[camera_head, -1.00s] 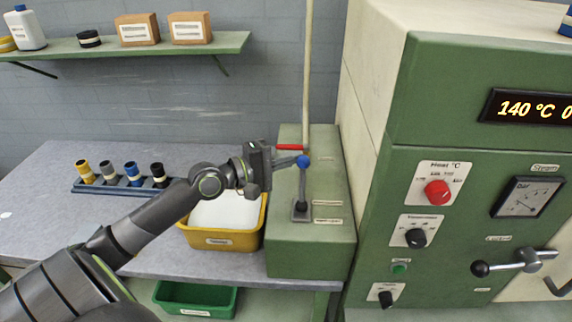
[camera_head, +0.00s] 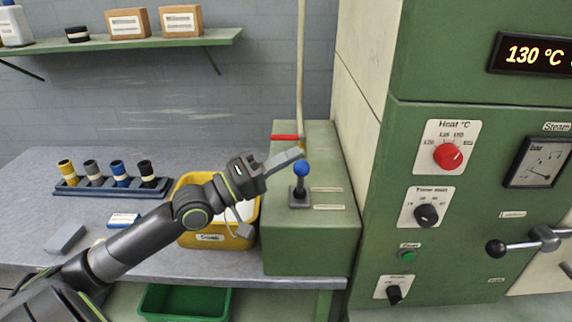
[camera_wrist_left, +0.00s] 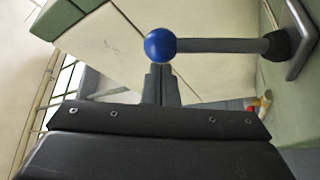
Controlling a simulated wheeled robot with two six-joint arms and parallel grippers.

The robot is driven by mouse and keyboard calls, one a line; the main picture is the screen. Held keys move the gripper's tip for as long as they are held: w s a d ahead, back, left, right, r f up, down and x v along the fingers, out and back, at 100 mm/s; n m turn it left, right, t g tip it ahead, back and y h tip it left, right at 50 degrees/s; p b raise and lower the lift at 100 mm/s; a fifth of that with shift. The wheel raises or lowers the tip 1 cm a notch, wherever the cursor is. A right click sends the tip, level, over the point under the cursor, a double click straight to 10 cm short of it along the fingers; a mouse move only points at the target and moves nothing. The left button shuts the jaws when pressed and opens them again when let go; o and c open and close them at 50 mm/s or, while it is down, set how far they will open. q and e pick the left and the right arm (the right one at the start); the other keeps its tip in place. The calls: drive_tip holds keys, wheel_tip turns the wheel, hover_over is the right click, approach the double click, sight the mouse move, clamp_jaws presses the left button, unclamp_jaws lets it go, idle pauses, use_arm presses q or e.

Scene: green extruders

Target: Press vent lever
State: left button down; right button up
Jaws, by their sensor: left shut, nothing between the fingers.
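The vent lever is a short grey rod with a blue ball knob (camera_head: 302,168), standing on a dark base plate on the green box (camera_head: 308,233). My left gripper (camera_head: 300,153) is shut and empty, its fingertips just behind and left of the blue knob in the head view. In the left wrist view the blue knob (camera_wrist_left: 160,45) is just beyond the shut fingers (camera_wrist_left: 160,85), with its rod running right to the base plate. I cannot tell whether the fingers touch the knob. My right gripper is not in view.
A red handle (camera_head: 285,137) and an upright pipe (camera_head: 301,70) stand behind the lever. A yellow bin (camera_head: 203,241) is left of the green box, below my arm. The large green machine (camera_head: 375,250) with knobs and a 130 °C display stands to the right.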

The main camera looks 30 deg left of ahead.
use_arm(q)
drive_tip(key=shift+s+d+f+m+h+b, duration=0.15)
drive_tip(key=shift+s+d+m+h+b, duration=0.2)
drive_tip(key=shift+m+b, duration=0.25)
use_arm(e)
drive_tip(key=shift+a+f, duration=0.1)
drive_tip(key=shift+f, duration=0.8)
use_arm(q)
drive_tip(key=shift+s+a, duration=0.1)
drive_tip(key=shift+a, duration=0.05)
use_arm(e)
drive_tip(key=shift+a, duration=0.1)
